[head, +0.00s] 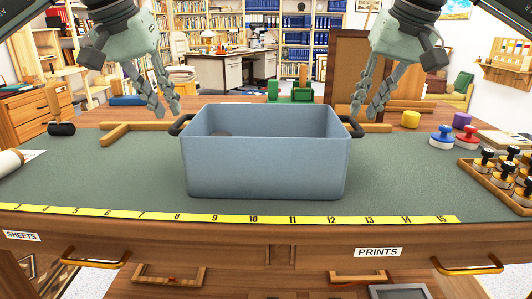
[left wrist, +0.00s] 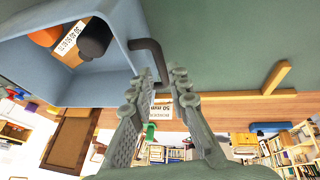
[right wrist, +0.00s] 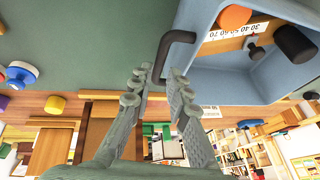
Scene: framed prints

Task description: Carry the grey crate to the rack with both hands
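The grey crate (head: 265,168) stands upright on the green-topped table, with a dark handle at each end. Inside it, the left wrist view shows an orange thing (left wrist: 44,37), a dark rounded thing (left wrist: 94,40) and a label strip with numbers. My left gripper (head: 169,108) is open just above the left handle (head: 180,124), which shows by its fingertips in the left wrist view. My right gripper (head: 364,110) is open just above the right handle (head: 352,127), near its fingertips in the right wrist view. I cannot tell which thing is the rack.
A yellow measuring strip (head: 230,217) runs along the table's front edge. Stamps in a wooden tray (head: 490,180), a blue-and-white stamp (head: 443,137) and a red one stand at the right. A white roll (head: 10,163) lies at the left. Green surface is bare on both sides of the crate.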

